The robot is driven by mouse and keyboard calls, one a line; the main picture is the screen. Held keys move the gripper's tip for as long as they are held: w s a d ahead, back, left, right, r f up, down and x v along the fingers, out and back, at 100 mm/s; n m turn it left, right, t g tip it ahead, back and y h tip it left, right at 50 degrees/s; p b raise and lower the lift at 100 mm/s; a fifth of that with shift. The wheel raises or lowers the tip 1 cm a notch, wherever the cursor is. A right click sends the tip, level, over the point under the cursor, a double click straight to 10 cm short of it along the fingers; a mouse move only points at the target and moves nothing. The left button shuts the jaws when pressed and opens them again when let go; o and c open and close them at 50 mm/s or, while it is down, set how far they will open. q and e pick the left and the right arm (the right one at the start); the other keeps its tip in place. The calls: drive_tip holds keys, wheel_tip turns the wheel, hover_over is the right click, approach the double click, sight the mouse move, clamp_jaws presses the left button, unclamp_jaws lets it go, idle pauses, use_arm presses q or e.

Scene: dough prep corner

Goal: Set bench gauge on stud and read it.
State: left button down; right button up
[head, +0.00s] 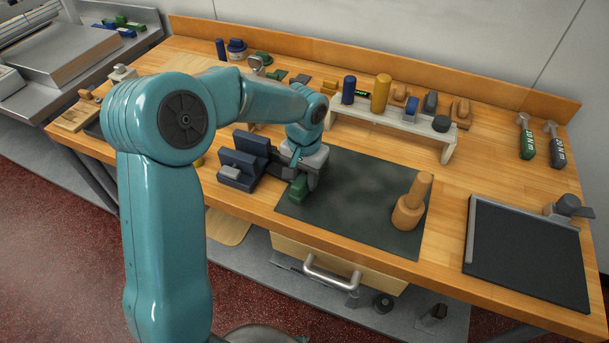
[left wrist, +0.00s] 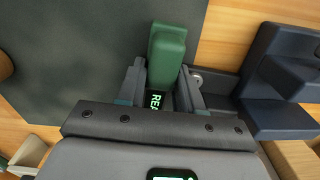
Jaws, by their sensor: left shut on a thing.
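My left gripper (head: 301,181) is shut on a green block-shaped thing (head: 297,190), which I take for the bench gauge, just above or at the dark mat. In the left wrist view the green body (left wrist: 167,55) stands between the fingers (left wrist: 163,75), with a small lit display, partly hidden, reading "REA". A dark blue stepped block (head: 240,162) is left of the gripper; in the left wrist view it is close on the right (left wrist: 275,85), with a small round metal piece (left wrist: 196,78) near the finger. I cannot make out which part is the stud. My right gripper is not in view.
A black-topped tray (head: 525,250) is at the right, two handled tools (head: 526,140) beyond. The mat's middle is clear.

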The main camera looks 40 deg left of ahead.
sight(305, 174)
use_arm(q)
drive_tip(key=shift+f, duration=0.15)
drive_tip(key=c, duration=0.7)
unclamp_jaws()
drive_tip(key=shift+o, duration=0.2)
wheel_tip(305, 174, up, 8)
drive_tip(key=p, duration=0.6)
